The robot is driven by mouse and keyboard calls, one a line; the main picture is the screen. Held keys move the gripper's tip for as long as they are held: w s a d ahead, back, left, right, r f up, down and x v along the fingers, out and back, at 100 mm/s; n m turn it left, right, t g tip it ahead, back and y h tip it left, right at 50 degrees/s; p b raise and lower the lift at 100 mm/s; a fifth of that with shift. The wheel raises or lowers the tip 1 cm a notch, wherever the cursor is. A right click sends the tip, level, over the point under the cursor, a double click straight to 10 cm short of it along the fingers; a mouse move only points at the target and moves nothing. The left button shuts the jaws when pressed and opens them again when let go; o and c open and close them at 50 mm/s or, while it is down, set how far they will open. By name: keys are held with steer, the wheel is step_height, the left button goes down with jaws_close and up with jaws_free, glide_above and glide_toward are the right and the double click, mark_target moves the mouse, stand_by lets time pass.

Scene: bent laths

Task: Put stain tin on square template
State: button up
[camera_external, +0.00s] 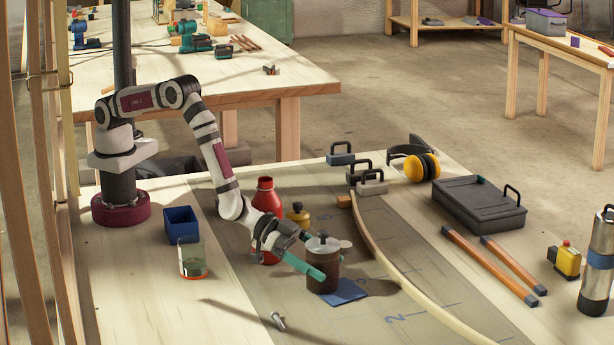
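The stain tin (322,272), a dark brown can with a lid and knob, stands upright at the square template (347,291), a flat blue piece on the grey board. The tin covers the template's upper left part; I cannot tell if its base touches it or is slightly above. My gripper (318,262) is at the tin, with one teal finger crossing its near left side. The other finger is mostly hidden, so I cannot tell whether the grip is closed on the tin.
A red bottle (265,195) and a yellow-brown container (298,215) stand close behind my gripper. A long bent lath (385,262) curves past the tin's right. A blue bin (181,224) and a jar (193,261) are left. A bolt (278,320) lies in front.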

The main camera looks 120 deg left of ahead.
mark_target(322, 231)
steer(key=shift+r, duration=0.2)
steer(key=v, duration=0.3)
steer(key=shift+r, duration=0.4)
step_height(322, 231, up, 6)
steer(key=shift+r, duration=0.1)
